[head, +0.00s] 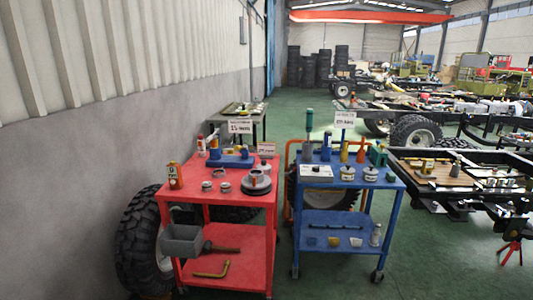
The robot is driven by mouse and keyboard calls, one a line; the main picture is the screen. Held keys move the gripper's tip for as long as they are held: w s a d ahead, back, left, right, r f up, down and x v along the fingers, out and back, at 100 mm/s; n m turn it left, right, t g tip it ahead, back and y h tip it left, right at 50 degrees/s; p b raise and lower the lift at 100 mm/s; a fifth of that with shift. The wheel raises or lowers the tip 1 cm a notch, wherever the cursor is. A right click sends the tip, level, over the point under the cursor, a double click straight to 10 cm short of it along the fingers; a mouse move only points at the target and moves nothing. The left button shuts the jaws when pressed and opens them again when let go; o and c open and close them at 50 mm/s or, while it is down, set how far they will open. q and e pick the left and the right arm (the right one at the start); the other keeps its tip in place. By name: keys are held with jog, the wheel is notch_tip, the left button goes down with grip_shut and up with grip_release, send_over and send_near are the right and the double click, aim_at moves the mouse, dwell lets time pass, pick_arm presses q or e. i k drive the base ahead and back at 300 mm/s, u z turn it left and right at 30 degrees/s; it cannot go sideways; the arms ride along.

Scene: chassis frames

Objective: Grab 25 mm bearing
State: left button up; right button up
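Several small grey ring-shaped parts that look like bearings lie on the top of the red cart (196,192). One ring (207,185) is near the front left, another ring (225,188) is beside it, and a third ring (219,173) is just behind. A larger round grey part (257,184) with a raised hub sits to their right. I cannot tell from this view which one is the 25 mm bearing; the small signs are too blurred to read surely. Neither of my grippers is in view.
A blue cart (325,181) stands right of the red cart, with tools and small jars on top. A large tyre (139,240) leans at the wall on the left. Vehicle frames stand at the right. Green floor (415,265) is clear at the lower right.

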aim_at(207, 185)
jog(key=k, duration=0.6)
jog(key=u, duration=0.5)
jog(key=i, duration=0.35)
jog(key=u, duration=0.95)
jog(key=i, duration=1.5)
jog(key=z, duration=0.95)
jog(key=i, duration=0.45)
jog(key=z, duration=0.5)
